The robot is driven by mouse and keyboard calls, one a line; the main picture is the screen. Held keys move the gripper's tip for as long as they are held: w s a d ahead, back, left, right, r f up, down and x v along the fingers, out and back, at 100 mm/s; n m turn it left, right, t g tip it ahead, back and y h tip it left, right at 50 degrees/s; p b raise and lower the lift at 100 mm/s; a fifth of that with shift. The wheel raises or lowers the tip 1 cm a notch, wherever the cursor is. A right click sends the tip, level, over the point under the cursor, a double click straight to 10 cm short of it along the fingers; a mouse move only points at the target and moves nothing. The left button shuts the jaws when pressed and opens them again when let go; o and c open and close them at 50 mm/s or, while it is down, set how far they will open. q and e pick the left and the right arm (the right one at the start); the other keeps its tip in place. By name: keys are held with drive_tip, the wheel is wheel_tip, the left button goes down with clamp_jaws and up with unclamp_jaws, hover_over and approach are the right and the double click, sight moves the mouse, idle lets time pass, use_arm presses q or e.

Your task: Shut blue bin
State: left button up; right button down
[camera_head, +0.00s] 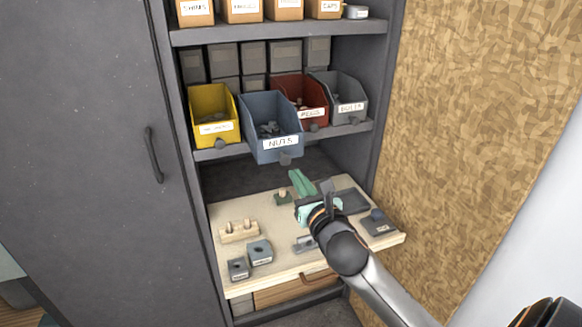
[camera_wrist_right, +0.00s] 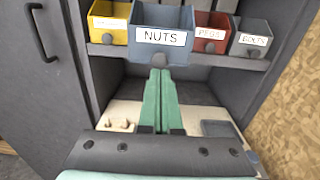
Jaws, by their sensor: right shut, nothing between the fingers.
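The blue bin (camera_head: 270,125) labelled NUTS sits on the middle shelf and juts out past the shelf's front edge, farther than the bins beside it. Grey nuts show inside it. In the right wrist view the blue bin (camera_wrist_right: 161,38) is at the top centre, with a round knob under its label. My right gripper (camera_head: 298,180) is below and in front of the bin, over the wooden worktop. Its green fingers (camera_wrist_right: 159,100) are shut together with nothing between them, pointing toward the bin and apart from it. My left gripper is not in view.
A yellow bin (camera_head: 212,115) stands left of the blue one; a red bin (camera_head: 310,103) and a grey bin (camera_head: 347,97) stand right. The worktop (camera_head: 265,211) below holds several small blocks and parts. A grey door (camera_head: 85,150) is at left, a chipboard wall (camera_head: 485,100) at right.

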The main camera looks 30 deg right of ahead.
sight(286, 161)
drive_tip(key=shift+x, duration=2.2)
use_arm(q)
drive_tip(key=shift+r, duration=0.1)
